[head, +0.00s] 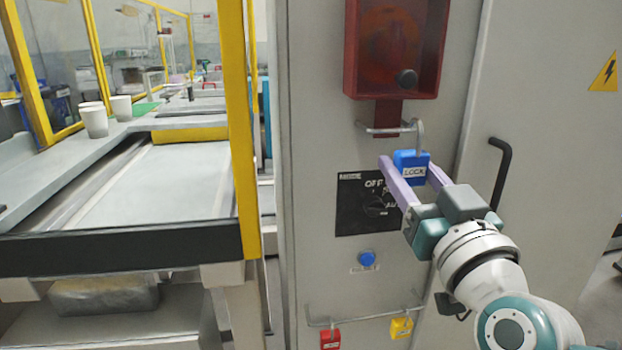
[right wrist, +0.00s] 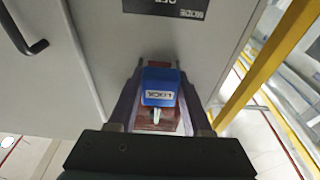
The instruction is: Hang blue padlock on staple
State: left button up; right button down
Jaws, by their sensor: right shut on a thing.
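The blue padlock (head: 411,167), marked LOCK, is upright with its grey shackle (head: 420,133) above it. My right gripper (head: 409,165) is shut on its body, one lilac finger on each side. The staple (head: 382,129) is a grey bar on the cabinet front below the red box. The shackle overlaps the staple's right end in the head view; I cannot tell whether it is around the bar or in front of it. The right wrist view shows the padlock (right wrist: 158,84) between the fingers, with the red box behind the shackle. My left gripper is out of view.
A red box (head: 395,50) is above the staple. A black switch plate (head: 352,205) and blue button (head: 367,258) are below. A lower rail (head: 350,319) carries a red padlock (head: 331,338) and a yellow padlock (head: 401,327). A black door handle (head: 502,170) is at right.

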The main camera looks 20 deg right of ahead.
jog(key=shift+f+b+x, duration=0.2)
jog(key=shift+b+x, duration=0.35)
jog(key=shift+x, duration=0.4)
jog(key=shift+f+b+x, duration=0.15)
jog(key=shift+b+x, duration=0.4)
jog(key=shift+x, duration=0.4)
jog(key=shift+f+b+x, duration=0.2)
jog(key=shift+b+x, duration=0.35)
jog(key=shift+x, duration=0.45)
jog(key=shift+w+f+b, duration=0.15)
jog(key=shift+f+b, duration=0.4)
jog(key=shift+f, duration=0.25)
jog(key=shift+c, duration=1.2)
grip_release()
